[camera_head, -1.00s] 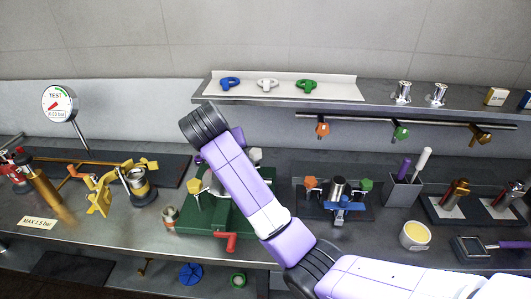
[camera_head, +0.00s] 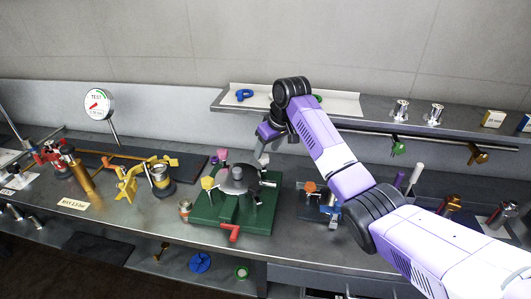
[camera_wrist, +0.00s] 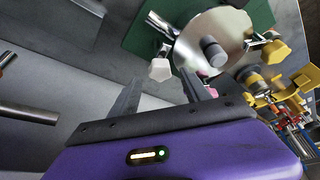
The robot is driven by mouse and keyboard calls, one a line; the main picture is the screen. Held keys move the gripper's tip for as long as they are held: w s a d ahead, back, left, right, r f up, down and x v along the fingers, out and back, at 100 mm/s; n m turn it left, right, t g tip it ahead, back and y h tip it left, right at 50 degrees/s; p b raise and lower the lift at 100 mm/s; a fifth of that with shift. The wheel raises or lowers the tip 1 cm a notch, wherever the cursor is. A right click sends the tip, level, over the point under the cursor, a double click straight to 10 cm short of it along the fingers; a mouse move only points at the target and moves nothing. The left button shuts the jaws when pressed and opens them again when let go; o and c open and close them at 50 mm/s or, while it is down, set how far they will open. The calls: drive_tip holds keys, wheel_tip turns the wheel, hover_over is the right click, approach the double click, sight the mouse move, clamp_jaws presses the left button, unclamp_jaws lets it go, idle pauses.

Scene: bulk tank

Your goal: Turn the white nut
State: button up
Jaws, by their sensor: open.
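The white nut (camera_wrist: 160,69) is a faceted knob at the end of a metal stud, beside a round steel lid (camera_wrist: 208,40) on a green base. In the wrist view it appears between my gripper's (camera_wrist: 158,80) two dark fingers, near their tips. The fingers are apart with nothing held; I cannot tell how far the nut is from them. In the head view my gripper (camera_head: 262,148) points down at the back right of the lid (camera_head: 238,180).
A yellow nut (camera_head: 208,184) and a pink nut (camera_head: 219,156) sit around the lid. A red handle (camera_head: 230,233) sticks out in front of the green base (camera_head: 205,213). The shelf (camera_head: 385,126) runs behind my arm.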

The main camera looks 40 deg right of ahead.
sight(263, 156)
drive_tip(key=shift+x, duration=1.6)
drive_tip(key=shift+c, duration=0.2)
clamp_jaws()
drive_tip(key=shift+a+r+p, duration=0.1)
drive_tip(key=shift+p, duration=0.2)
